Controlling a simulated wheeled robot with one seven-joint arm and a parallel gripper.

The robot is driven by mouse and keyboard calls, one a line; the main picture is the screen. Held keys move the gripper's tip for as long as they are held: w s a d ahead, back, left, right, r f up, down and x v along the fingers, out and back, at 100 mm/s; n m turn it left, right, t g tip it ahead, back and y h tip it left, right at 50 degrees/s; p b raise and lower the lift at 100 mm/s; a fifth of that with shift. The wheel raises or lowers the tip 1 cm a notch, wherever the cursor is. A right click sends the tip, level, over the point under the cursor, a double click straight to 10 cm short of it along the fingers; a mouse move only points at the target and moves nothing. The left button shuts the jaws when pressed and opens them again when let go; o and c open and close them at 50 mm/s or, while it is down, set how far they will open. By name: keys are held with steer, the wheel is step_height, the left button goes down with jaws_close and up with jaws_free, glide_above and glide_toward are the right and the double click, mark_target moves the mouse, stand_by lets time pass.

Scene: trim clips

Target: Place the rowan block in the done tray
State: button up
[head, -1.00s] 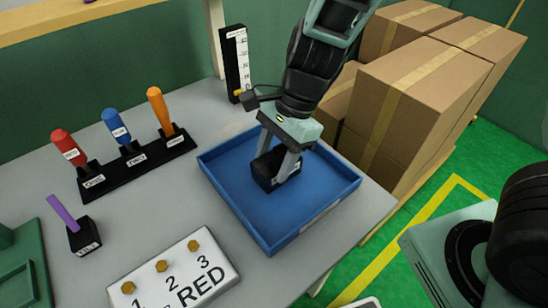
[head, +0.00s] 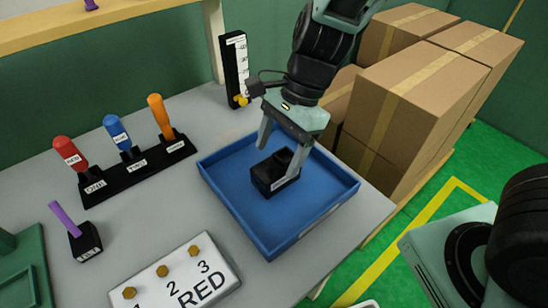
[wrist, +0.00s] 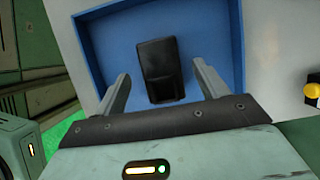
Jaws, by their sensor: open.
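A black block (head: 273,172) with a pale label on its side rests on the floor of the blue tray (head: 232,209); the label is too small to read. In the wrist view the block (wrist: 159,70) lies between my fingers, with a gap on each side, inside the blue tray (wrist: 84,52). My gripper (head: 281,162) is open over the tray, its fingers on either side of the block and apart from it. It also shows open in the wrist view (wrist: 163,82).
A rack (head: 138,169) holds red, blue and orange handled tools. A small black holder (head: 86,243) with a purple stick and a white panel (head: 176,285) marked RED stand nearer. A black gauge (head: 236,66) stands behind the tray. Cardboard boxes (head: 420,90) are stacked right of the table.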

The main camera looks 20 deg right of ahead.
steer(key=p+v, duration=0.1)
steer(key=v, duration=0.7)
steer(key=s+n+t+h, duration=0.1)
steer(key=s+n+h, duration=0.2)
steer(key=s+n, duration=1.1)
steer(key=shift+f+n+t, duration=0.25)
steer(key=shift+n+t, duration=0.15)
steer(key=shift+n, duration=3.2)
